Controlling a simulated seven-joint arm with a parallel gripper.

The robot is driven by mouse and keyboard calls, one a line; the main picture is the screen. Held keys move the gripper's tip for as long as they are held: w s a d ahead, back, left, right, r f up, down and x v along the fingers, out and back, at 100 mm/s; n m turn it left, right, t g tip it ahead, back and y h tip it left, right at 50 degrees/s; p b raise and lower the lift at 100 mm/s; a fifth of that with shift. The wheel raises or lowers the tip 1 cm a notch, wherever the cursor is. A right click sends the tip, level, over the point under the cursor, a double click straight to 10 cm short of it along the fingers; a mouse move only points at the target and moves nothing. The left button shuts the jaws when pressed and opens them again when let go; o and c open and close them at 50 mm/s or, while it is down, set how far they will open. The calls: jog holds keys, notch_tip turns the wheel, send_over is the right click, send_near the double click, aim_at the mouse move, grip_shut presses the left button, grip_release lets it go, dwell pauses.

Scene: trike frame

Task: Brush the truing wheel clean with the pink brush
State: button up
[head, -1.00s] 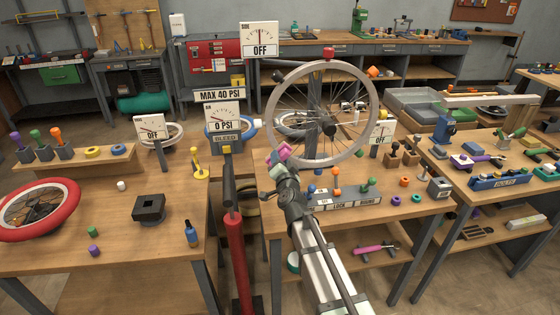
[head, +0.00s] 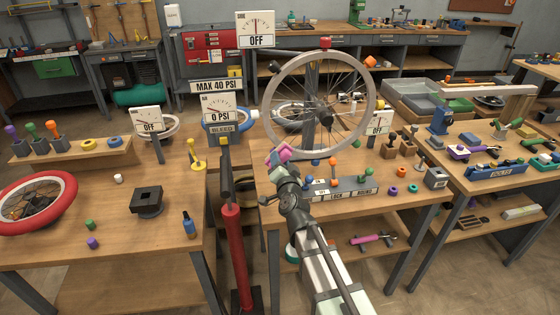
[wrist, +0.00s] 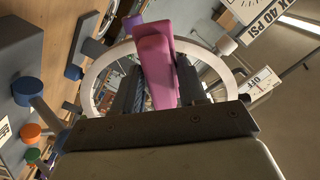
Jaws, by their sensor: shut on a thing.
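The truing wheel (head: 322,116) stands upright above the middle bench, with a pale rim, thin spokes and a dark hub. My gripper (head: 283,163) is at the rim's lower left. It is shut on the pink brush (head: 284,154), which shows between the dark fingers in the wrist view (wrist: 155,62). There the wheel's rim (wrist: 92,84) curves behind the brush and fingers. The brush's bristles are mostly hidden, and I cannot tell whether they touch the rim.
A control block with coloured levers (head: 334,187) sits on the bench right of my gripper. A red post (head: 232,250) stands to the left. Gauge signs stand around the wheel, including a pressure gauge (head: 219,112). A pink-handled tool (head: 372,239) lies on the shelf below.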

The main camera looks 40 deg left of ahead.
jog(key=v, duration=0.3)
dwell(0.5)
jog(key=w+d+r+m+t+h, duration=0.2)
jog(key=w+d+r+h, duration=0.1)
jog(key=w+d, duration=0.8)
jog(key=w+d+r+m+t+h, duration=0.25)
jog(key=w+d, duration=0.45)
jog(key=d, duration=0.9)
jog(key=w+d+r+m+h, duration=0.1)
jog(key=w+d+r+h, duration=0.1)
jog(key=d, duration=0.9)
jog(key=w+d+r+m+h, duration=0.2)
jog(key=d+h, duration=0.1)
jog(key=d, duration=0.7)
jog(key=w+d+r+m+h, duration=0.1)
jog(key=d+r+h, duration=0.1)
jog(key=d, duration=0.9)
jog(key=shift+w+d+t, duration=0.3)
jog(key=shift+w+t, duration=0.05)
jog(key=shift+w, duration=0.05)
